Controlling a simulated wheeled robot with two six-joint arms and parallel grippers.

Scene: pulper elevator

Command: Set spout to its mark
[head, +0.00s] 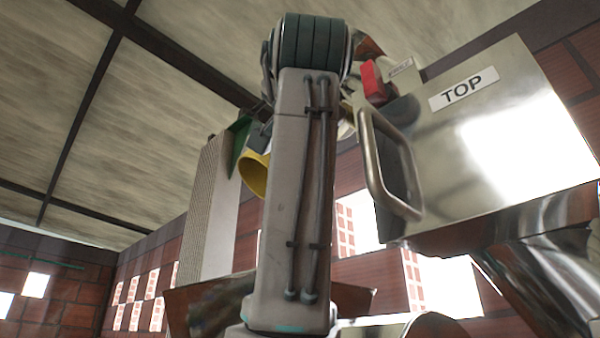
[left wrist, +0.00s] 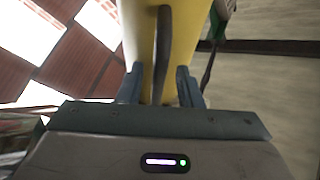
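The yellow spout (head: 254,175) shows in the head view just left of my arm, which hides part of it. In the left wrist view the yellow spout (left wrist: 138,35) fills the top middle, with a dark upright handle (left wrist: 164,50) in front of it. My left gripper (left wrist: 160,72) has its two fingers apart, one on each side of the handle's lower end, with gaps visible between. In the head view my arm mostly hides this gripper. I cannot make out a mark for the spout. My right gripper is not in view.
A green piece (head: 238,138) sits beside the spout, at the tall pale column (head: 207,215). On the right is a large metal panel labelled TOP (head: 510,130) with a bar handle (head: 378,165). A red part (head: 374,82) is above it. Brick walls and ceiling lie behind.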

